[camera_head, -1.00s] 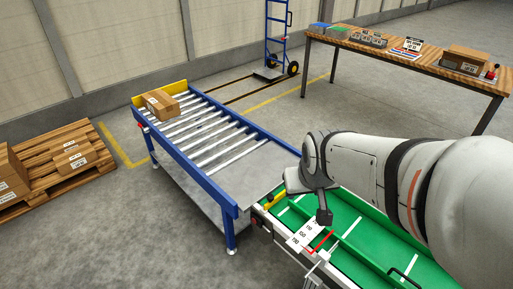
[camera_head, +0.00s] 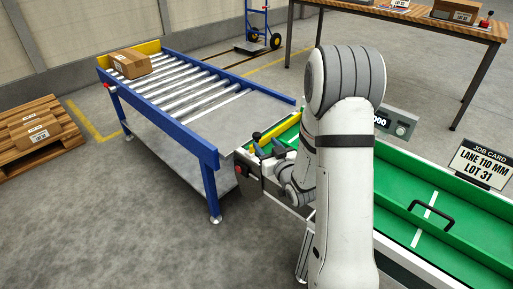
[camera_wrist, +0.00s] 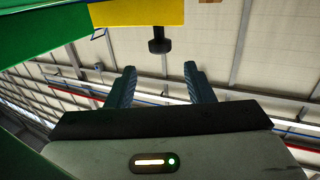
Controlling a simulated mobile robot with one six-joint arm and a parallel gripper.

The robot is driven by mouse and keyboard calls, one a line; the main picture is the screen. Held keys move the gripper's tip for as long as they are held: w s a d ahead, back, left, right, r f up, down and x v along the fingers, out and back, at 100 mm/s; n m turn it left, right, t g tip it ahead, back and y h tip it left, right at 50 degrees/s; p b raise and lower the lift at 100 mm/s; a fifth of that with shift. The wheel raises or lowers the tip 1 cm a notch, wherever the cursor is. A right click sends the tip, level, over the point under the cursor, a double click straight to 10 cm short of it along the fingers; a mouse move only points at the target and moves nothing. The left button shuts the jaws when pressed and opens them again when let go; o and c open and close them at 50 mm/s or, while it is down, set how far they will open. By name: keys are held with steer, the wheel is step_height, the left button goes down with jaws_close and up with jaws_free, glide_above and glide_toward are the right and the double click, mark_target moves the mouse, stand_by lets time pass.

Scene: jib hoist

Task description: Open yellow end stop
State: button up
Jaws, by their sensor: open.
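My gripper (camera_wrist: 160,74) is open and empty. The knob is ahead of the fingertips, roughly midway between them, and appears apart from both. In the head view my gripper (camera_head: 271,151) is low at the lane's end, close beside the stop. My arm hides part of the lane.
A roller conveyor (camera_head: 185,118) with blue rails stands left of the green lane (camera_head: 398,205); a carton (camera_head: 130,63) sits at its far end. A job card (camera_head: 482,164) and black handle (camera_head: 433,214) are at right. Pallet (camera_head: 62,145) at left; open floor lies in front.

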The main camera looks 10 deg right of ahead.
mark_target(259, 136)
steer(key=shift+w+a+f, duration=0.15)
steer(key=shift+w+f, duration=0.2)
steer(key=shift+w, duration=0.05)
steer(key=x, duration=0.3)
steer(key=b+x, duration=0.1)
steer(key=x, duration=0.3)
steer(key=shift+r+b, duration=0.2)
steer(key=shift+b, duration=0.1)
steer(key=shift+c, duration=0.3)
jaws_close()
